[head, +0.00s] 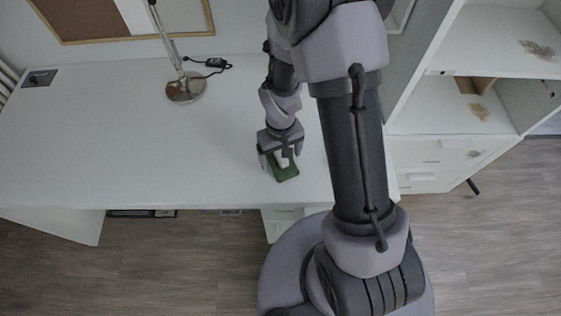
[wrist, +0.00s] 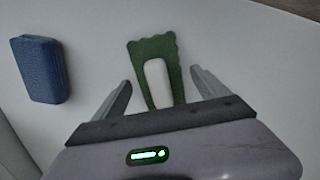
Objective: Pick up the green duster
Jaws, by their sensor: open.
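The green duster (wrist: 155,50) lies flat on the white desk in the wrist view, with a scalloped far edge and a white oblong part on its top. In the head view the green duster (head: 286,174) shows near the desk's front edge, partly hidden by my gripper. My gripper (wrist: 162,88) is open, with one finger on each side of the duster's near part. In the head view my gripper (head: 279,162) points down over the duster. I cannot tell whether the fingers touch it.
A dark blue block (wrist: 41,69) lies left of the duster in the wrist view. A lamp base (head: 186,87) stands toward the back of the white desk (head: 90,140). Shelves (head: 480,90) stand at the right. The desk's left part is mostly clear.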

